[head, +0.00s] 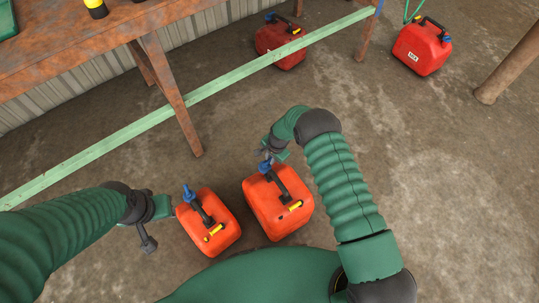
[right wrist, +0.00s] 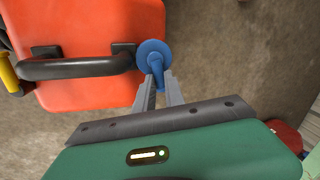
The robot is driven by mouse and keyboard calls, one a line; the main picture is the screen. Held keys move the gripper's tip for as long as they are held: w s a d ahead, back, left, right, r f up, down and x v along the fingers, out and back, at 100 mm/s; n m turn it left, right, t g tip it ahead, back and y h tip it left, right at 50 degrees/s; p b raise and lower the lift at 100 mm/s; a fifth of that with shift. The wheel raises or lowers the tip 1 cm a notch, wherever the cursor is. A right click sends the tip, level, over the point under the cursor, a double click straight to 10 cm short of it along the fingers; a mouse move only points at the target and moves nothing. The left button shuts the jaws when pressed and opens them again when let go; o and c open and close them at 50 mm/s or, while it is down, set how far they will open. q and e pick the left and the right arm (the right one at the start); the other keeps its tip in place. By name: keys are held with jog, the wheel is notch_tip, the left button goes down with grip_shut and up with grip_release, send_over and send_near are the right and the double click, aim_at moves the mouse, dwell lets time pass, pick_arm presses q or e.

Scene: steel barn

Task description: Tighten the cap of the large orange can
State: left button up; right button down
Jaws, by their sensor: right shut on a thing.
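The large orange can (head: 268,215) stands on the concrete floor in front of me, with a black handle and a yellow spout on top. Its blue cap (head: 266,164) is at the far end of the top; in the right wrist view the round blue cap (right wrist: 153,55) shows beside the black handle. My right gripper (head: 270,157) is at the cap; in the right wrist view its fingers (right wrist: 158,84) are shut on the cap's blue stem. My left gripper (head: 172,207) is beside a smaller orange can (head: 210,232); its jaw state is unclear.
The smaller can has its own blue cap (head: 188,192). Two red cans stand farther off, one beyond a green beam (head: 230,87) and one (head: 421,50) at the upper right. A rusty table (head: 95,45) is at upper left. Floor at right is clear.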

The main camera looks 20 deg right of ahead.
jog(key=shift+s+m+p, duration=0.35)
jog(key=shift+m+p, duration=0.05)
jog(key=shift+m, duration=0.8)
jog(key=shift+m+h, duration=0.3)
jog(key=c, duration=1.4)
grip_release()
jog(key=s+r+p, duration=0.1)
jog(key=r+p, duration=0.2)
jog(key=r, duration=0.5)
jog(key=s+d+r+p, duration=0.1)
jog(key=s+r+p, duration=0.1)
jog(key=r, duration=0.6)
jog(key=shift+r+p, duration=0.2)
jog(key=shift+p, duration=0.45)
jog(key=shift+s, duration=0.1)
